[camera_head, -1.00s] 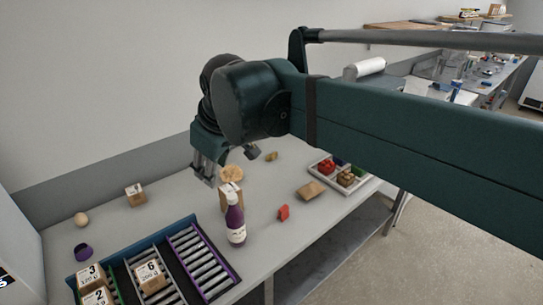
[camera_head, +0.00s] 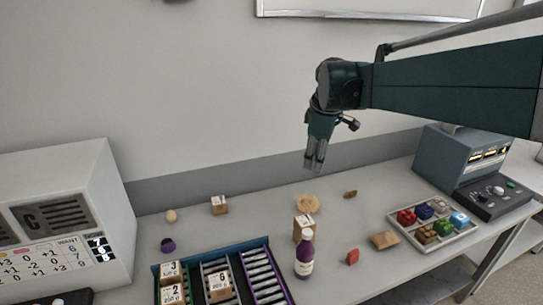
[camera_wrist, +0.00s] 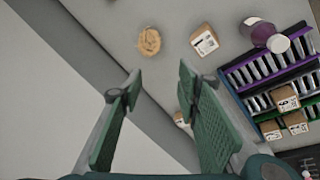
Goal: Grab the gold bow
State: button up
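The gold bow (camera_head: 426,234) appears to be the brownish-gold piece in the front left compartment of the white divided tray (camera_head: 471,233), at the right of the table in the head view. It is small, so its shape is hard to make out. My gripper (camera_head: 314,168) hangs above the back of the table near the wall, well to the left of the tray and apart from it. In the wrist view my gripper (camera_wrist: 158,80) has its two green fingers wide apart with nothing between them. The gold bow is not in the wrist view.
The tray also holds a red bow (camera_head: 406,217) and several other coloured pieces. A purple bottle (camera_head: 304,255), a kraft box (camera_head: 303,228), a tan disc (camera_head: 307,202) and a red piece (camera_head: 353,257) stand nearby. A grey machine (camera_head: 455,155) stands behind the tray.

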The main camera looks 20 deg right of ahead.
jog(key=w+d+f+n+g+p, duration=0.1)
jog(key=w+d+n+p, duration=0.1)
jog(key=w+d, duration=0.35)
jog(key=w+d+f+n+g+p, duration=0.1)
jog(key=w+d+f+n+p, duration=0.15)
jog(key=d, duration=0.55)
jog(key=n+g+y+p, duration=0.1)
jog(key=n+p, duration=0.3)
jog(key=p, duration=0.1)
send_over(351, 193)
notch_tip(351, 193, down, 18)
jog(key=shift+w+d+f, duration=0.15)
jog(key=shift+f, duration=0.4)
jog(key=shift+f, duration=0.1)
jog(key=shift+f, duration=1.2)
jog(key=shift+f, duration=0.15)
jog(key=shift+f, duration=2.45)
